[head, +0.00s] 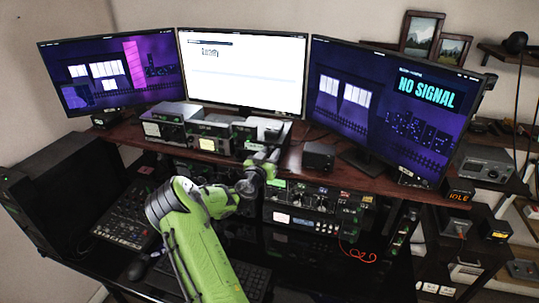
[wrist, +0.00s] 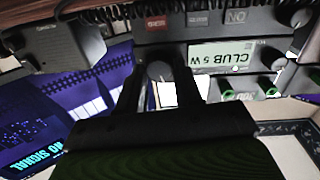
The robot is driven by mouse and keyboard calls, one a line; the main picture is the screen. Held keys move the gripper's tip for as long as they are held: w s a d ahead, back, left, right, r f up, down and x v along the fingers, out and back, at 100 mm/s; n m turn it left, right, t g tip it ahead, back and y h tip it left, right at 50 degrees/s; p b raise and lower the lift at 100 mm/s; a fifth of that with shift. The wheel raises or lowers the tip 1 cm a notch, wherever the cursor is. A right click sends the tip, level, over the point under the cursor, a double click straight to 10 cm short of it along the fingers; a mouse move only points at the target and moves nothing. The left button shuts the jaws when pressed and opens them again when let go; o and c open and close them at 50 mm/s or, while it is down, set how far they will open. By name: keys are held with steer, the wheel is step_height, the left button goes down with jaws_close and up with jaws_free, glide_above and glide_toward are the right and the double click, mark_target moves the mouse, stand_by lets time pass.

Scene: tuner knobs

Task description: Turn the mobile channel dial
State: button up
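A dark radio unit (wrist: 225,20) with a pale lit display (wrist: 220,55) fills the top of the wrist view, upside down. The display seems to read "CLUB 5 W". A round grey knob (wrist: 159,71) beside the display sits between the two black fingers of my gripper (wrist: 160,66). The fingers are apart, one on each side of the knob; whether they touch it is unclear. In the head view my gripper (head: 262,166) is at the front of the desk electronics, and the knob is hidden there.
Radios (head: 165,130) stand along the wooden shelf (head: 345,178) under several monitors (head: 242,75). A mixer (head: 125,222) and keyboard (head: 250,280) lie below. A small black box (head: 318,156) stands right.

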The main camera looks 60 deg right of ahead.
steer(key=c, duration=0.4)
steer(key=n+b, duration=0.2)
steer(key=shift+f+n, duration=0.15)
steer(key=shift+n, duration=0.25)
steer(key=shift+n+b, duration=0.95)
steer(key=shift+n, duration=0.55)
steer(key=o, duration=1)
steer(key=shift+o, duration=0.2)
steer(key=shift+a, duration=0.15)
